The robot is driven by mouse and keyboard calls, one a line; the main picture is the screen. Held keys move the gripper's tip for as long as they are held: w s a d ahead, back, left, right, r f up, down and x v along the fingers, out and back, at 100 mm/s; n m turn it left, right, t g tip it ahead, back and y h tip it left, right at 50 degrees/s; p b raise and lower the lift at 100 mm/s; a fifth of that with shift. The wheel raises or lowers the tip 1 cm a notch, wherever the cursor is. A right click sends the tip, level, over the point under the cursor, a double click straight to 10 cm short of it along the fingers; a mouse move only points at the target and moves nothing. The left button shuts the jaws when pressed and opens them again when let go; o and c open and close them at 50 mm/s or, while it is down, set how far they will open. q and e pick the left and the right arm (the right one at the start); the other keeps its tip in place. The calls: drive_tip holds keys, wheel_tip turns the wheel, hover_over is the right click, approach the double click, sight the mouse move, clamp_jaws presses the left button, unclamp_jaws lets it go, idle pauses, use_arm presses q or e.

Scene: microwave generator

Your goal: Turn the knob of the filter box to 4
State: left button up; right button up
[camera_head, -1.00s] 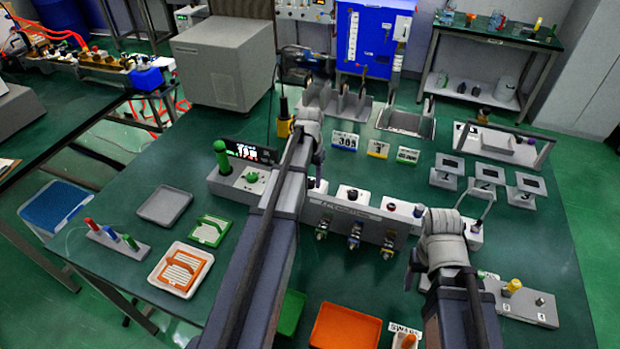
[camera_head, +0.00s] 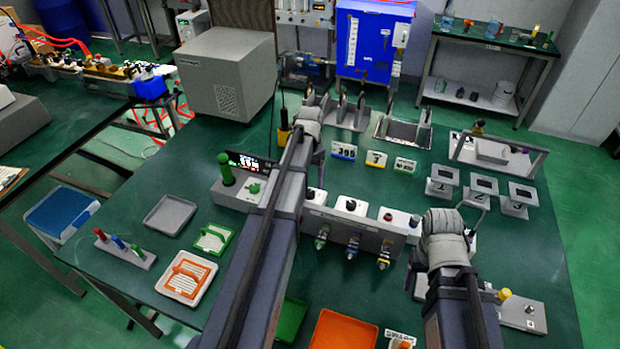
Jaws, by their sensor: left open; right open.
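No readable label names the filter box. A grey box with a green knob (camera_head: 254,189), a green upright handle (camera_head: 224,168) and a lit display (camera_head: 249,161) stands left of my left arm. A long grey unit (camera_head: 347,214) with several knobs on top and valves in front stands between my arms, partly behind the left one. The numbers at the knobs are too small to read. My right arm ends at the long unit's right end. The jaws of both grippers are hidden behind my own links.
Three number cards (camera_head: 375,159) stand behind the long unit. Small grey stands (camera_head: 482,188) are at right. A grey tray (camera_head: 170,214), an orange tray (camera_head: 187,278) and a pen rack (camera_head: 125,248) lie at left. A blue cabinet (camera_head: 372,45) and a large grey box (camera_head: 228,72) are at the back.

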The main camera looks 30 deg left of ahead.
use_arm(q)
drive_tip(key=shift+r+p, duration=0.8)
drive_tip(key=shift+r, duration=0.55)
use_arm(e)
drive_tip(key=shift+r, duration=1.3)
